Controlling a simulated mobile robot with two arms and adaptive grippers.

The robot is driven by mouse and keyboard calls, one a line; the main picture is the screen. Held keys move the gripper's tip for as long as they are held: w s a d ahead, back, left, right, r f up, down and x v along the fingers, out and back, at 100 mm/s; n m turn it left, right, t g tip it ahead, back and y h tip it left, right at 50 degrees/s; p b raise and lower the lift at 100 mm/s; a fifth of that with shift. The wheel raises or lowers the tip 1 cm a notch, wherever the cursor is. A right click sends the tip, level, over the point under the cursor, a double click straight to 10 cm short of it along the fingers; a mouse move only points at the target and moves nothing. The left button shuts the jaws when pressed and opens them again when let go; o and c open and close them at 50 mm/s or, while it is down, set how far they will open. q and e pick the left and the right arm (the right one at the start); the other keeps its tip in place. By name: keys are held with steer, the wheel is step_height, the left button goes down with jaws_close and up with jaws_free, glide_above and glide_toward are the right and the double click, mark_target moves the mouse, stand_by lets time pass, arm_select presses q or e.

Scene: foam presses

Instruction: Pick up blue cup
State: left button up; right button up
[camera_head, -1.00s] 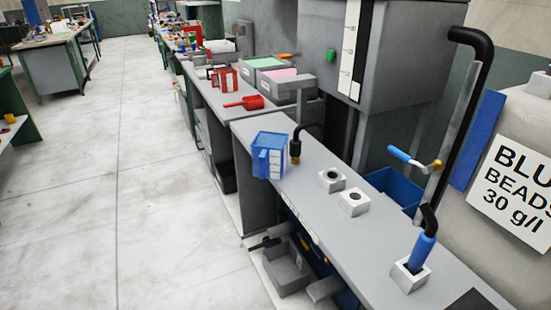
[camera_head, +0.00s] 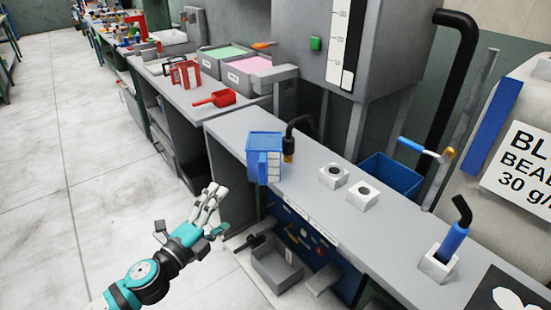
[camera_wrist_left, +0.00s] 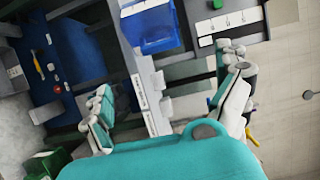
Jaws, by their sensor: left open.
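The blue cup (camera_head: 264,157), a squarish jug with pale scale marks on its side, stands upright at the near left corner of the grey bench (camera_head: 318,199) in the head view. My left gripper (camera_head: 211,211) is open and empty in front of the bench, below and left of the cup and apart from it. In the left wrist view, the open fingers (camera_wrist_left: 166,88) frame the bench edge. A blue container (camera_wrist_left: 155,30) lies beyond them; I cannot tell whether it is the cup or the bin. My right gripper is out of view.
A black spout (camera_head: 290,140) hangs just right of the cup. White blocks with holes (camera_head: 348,186), a blue bin (camera_head: 391,176) and a blue-handled tool (camera_head: 453,238) are farther right. A red scoop (camera_head: 214,98) lies on the bench behind. The floor at left is clear.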

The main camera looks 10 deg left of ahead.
arm_select(q)
steer(key=p, duration=0.3)
glide_toward(260, 171)
steer(key=x, duration=0.5)
steer(key=shift+w+a+f, duration=0.1)
steer(key=shift+w+f, duration=0.05)
steer(key=shift+f, duration=0.1)
steer(key=x, duration=0.5)
steer(key=shift+w+a+f, duration=0.1)
steer(key=shift+w+f, duration=0.25)
steer(key=shift+w, duration=0.1)
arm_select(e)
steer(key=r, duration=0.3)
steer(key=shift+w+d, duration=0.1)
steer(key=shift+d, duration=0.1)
arm_select(q)
steer(key=shift+c, duration=0.4)
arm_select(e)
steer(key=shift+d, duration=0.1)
arm_select(q)
steer(key=c, duration=1)
steer(key=shift+c, duration=0.8)
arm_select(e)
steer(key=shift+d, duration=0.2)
arm_select(q)
steer(key=shift+r, duration=0.15)
